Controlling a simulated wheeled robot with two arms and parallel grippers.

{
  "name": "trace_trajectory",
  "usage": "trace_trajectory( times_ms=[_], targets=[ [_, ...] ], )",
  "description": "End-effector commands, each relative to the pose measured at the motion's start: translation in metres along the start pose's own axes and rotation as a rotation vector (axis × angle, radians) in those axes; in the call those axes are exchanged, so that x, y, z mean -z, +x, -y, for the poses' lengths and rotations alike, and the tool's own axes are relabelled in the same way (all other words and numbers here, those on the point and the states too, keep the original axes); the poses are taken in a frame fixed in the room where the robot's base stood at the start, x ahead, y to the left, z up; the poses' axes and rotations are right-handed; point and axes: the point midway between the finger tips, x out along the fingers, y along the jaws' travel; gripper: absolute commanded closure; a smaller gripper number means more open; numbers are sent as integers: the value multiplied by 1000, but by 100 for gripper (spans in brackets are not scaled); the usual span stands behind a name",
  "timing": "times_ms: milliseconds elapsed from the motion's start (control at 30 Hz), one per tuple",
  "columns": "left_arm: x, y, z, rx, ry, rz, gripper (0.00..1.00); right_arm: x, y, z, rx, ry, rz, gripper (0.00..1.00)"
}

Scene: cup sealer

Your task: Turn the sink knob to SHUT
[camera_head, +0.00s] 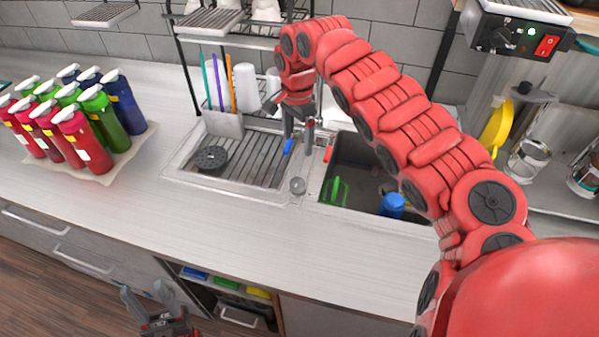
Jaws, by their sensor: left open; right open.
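The sink has a ribbed drainboard (250,158) on the left and a dark basin (345,160) on the right. A grey faucet (309,140) stands between them at the back, with a blue knob (288,148) on its left and a red knob (328,153) on its right. My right gripper (281,116) is open, close above and behind the blue knob. I cannot tell whether it touches the faucet; my arm hides part of the basin. My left gripper (148,298) is open and empty, low in front of the counter.
Several red, green and blue bottles (68,132) stand on a tray at the left. A rack (225,20) is above the sink. A holder (224,123) with coloured sticks stands behind the drainboard. A blue item (392,205) is in the basin. The front counter is clear.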

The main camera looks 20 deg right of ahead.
Motion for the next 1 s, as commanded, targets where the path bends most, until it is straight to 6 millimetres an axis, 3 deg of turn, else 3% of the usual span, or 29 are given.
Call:
trace_trajectory(
  times_ms=[233,700,1000],
  targets=[
    [4,22,1,0,0,0,50,0,42,-2,-4,1,0,14],
    [4,27,1,0,0,0,50,-3,133,-1,-2,-3,3,14],
    [6,34,2,0,0,0,50,0,154,1,4,-2,0,14]
  ],
)
